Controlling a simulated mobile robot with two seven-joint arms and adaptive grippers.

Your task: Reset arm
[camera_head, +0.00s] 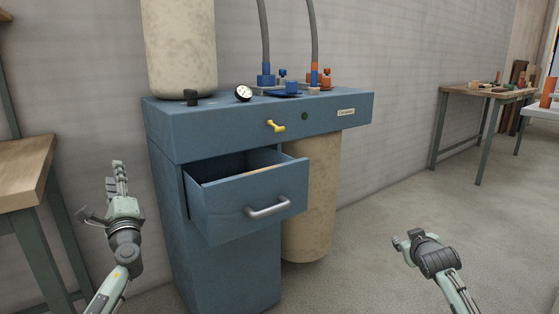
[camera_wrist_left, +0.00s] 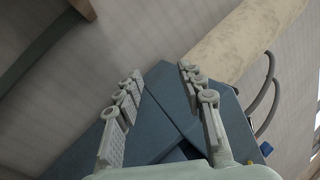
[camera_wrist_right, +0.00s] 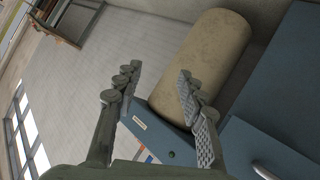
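My left gripper (camera_head: 119,190) is raised to the left of the blue cabinet (camera_head: 222,265), apart from it. In the left wrist view its two fingers (camera_wrist_left: 160,105) are spread with nothing between them. My right gripper (camera_head: 402,243) is to the right of the cabinet, over the grey floor. In the right wrist view its fingers (camera_wrist_right: 155,100) are also spread and empty. The cabinet's drawer (camera_head: 245,205) is pulled open, with a silver handle (camera_head: 268,207) on its front. Neither gripper touches the drawer or handle.
A wooden table (camera_head: 22,165) stands close on the left. A cream cylinder (camera_head: 318,200) hangs below the cabinet top and another (camera_head: 180,45) stands on it. A yellow lever (camera_head: 277,126) sticks out in front. A workbench (camera_head: 480,92) stands at far right. The floor (camera_head: 370,240) at right is clear.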

